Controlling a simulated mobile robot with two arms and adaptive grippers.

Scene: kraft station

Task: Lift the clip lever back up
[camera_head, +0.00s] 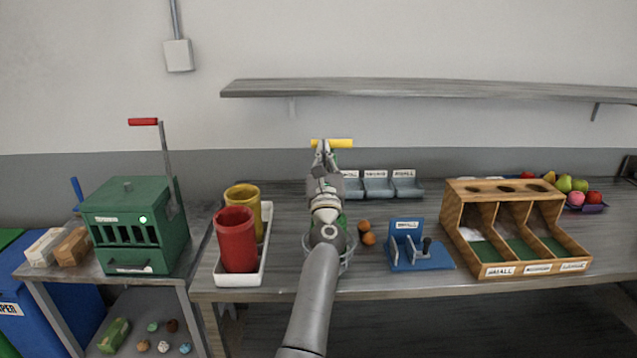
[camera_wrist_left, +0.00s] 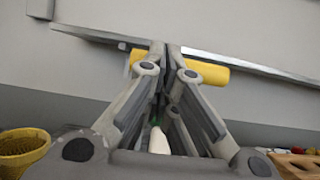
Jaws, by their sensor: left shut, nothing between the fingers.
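A yellow bar-shaped handle (camera_head: 340,143), which looks like the clip lever's grip, lies level and high above the table's middle. Bits of green show around my arm below it, but the rest of that device is hidden. My left gripper (camera_head: 321,147) points up, shut and empty, with its fingertips at the handle's left half. In the left wrist view the shut fingertips (camera_wrist_left: 172,48) overlap the yellow handle (camera_wrist_left: 208,73), which passes behind them. I cannot tell whether they touch it. My right gripper is not in view.
A red cup (camera_head: 236,240) and a yellow cup (camera_head: 250,203) stand in a white tray (camera_head: 240,280) to the left. A clear bowl (camera_head: 346,264) sits partly behind my arm. A blue fixture (camera_head: 420,262) and a wooden bin (camera_head: 520,267) stand right. A shelf (camera_head: 430,91) runs above.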

